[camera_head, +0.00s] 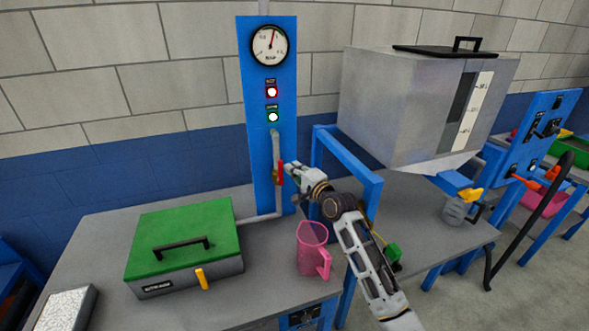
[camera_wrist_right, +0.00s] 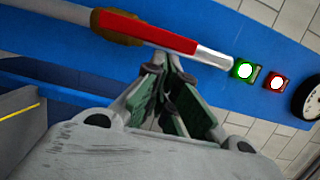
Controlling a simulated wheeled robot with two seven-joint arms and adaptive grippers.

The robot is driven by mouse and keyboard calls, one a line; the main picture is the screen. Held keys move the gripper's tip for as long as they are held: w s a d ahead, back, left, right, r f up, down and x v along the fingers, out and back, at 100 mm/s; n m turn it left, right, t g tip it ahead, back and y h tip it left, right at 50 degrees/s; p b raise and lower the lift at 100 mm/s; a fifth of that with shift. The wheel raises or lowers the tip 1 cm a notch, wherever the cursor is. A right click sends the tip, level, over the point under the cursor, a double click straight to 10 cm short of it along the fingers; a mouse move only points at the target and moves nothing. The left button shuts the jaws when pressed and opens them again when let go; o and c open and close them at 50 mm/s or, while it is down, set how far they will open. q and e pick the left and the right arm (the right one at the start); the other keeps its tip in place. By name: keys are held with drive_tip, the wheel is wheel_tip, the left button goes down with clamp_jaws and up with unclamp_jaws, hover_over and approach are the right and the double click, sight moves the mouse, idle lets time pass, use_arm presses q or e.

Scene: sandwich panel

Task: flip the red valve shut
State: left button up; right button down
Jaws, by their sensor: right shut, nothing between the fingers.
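The red valve (camera_head: 280,170) sits on a grey pipe on the upright blue panel. In the right wrist view its red lever (camera_wrist_right: 150,33) runs along the panel's length, roughly in line with the pipe, with a brass-coloured body behind it. My right gripper (camera_head: 290,169) is at the panel, just right of the valve. In the right wrist view the gripper (camera_wrist_right: 172,65) is shut and empty, its tips close beside the lever; I cannot tell whether they touch. My left gripper is not in view.
A gauge (camera_head: 269,45), red light (camera_head: 272,92) and green light (camera_head: 273,117) are above the valve. A green-lidded box (camera_head: 184,235) and pink jug (camera_head: 311,249) stand on the table. A blue frame (camera_head: 350,160) and grey tank (camera_head: 395,105) are at right.

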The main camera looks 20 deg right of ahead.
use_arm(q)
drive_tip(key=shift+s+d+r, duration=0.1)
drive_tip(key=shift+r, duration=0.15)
use_arm(e)
drive_tip(key=shift+r, duration=0.15)
